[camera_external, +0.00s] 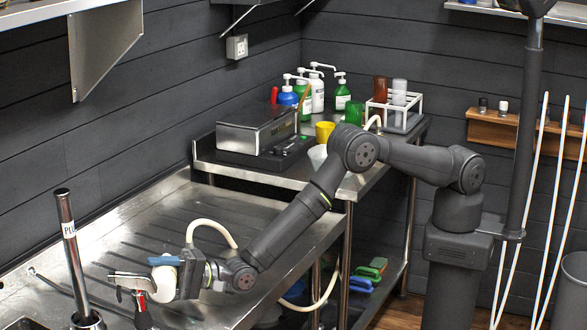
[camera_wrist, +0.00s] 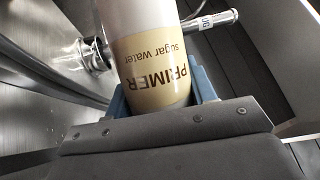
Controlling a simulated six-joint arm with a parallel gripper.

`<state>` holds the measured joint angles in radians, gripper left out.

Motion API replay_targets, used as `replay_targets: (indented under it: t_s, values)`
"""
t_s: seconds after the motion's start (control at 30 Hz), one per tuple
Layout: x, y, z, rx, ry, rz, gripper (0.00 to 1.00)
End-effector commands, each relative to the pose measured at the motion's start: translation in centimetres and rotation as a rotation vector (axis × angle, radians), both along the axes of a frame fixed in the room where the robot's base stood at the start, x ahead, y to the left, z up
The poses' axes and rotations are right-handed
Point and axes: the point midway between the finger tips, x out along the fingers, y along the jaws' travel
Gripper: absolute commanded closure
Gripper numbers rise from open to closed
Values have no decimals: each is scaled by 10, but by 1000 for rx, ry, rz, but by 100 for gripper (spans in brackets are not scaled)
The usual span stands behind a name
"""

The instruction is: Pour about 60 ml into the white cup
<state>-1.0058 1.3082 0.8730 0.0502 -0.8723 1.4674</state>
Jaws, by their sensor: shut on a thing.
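My gripper (camera_external: 165,262) is low at the left in the external view, over the steel sink unit. In the wrist view its blue fingers (camera_wrist: 204,84) are shut on a bottle (camera_wrist: 155,65) with a beige label reading "PRIMER sugar water". The bottle's far end runs out of the top of that view. In the external view the bottle is small and its tilt and mouth are hard to tell. A pale cup (camera_external: 317,155), perhaps the white cup, stands on the side bench, partly behind my arm. No liquid stream shows.
An upright steel pipe (camera_external: 71,245) stands left of my gripper; it also shows in the wrist view (camera_wrist: 210,21). A scale-like box (camera_external: 257,132), a yellow cup (camera_external: 324,132), pump bottles (camera_external: 318,92) and a white rack (camera_external: 395,107) crowd the bench. The draining board (camera_external: 165,222) is largely clear.

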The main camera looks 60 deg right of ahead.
Motion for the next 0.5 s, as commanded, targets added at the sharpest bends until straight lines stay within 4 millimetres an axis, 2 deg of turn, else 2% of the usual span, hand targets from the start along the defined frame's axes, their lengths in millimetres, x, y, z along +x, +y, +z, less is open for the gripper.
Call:
replay_targets:
  t_s: [0.5]
  values:
    - [-4, 5, 2, 18, 10, -1, 77]
